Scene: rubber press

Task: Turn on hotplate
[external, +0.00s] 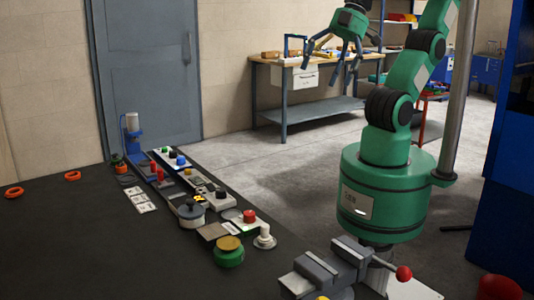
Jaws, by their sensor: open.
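My gripper (335,62) is raised at the top centre, pointing down with its fingers spread and nothing between them. It is well apart from the dark table (80,240). A grey round-topped device (190,210) sits on a flat base on the table; it may be the hotplate, but I cannot tell for sure. A control panel (176,160) with several coloured buttons lies behind it. A narrow grey panel (208,190) with a yellow label lies beside it. A red button (249,216) sits on a white plate nearer the camera. Their on or off state is too small to tell.
A green pot with a yellow top (229,251) and a vise (330,265) stand at the near edge. A blue stand with a white bottle (132,125) is at the back. Orange rings (73,176) lie left. The table's left part is mostly clear.

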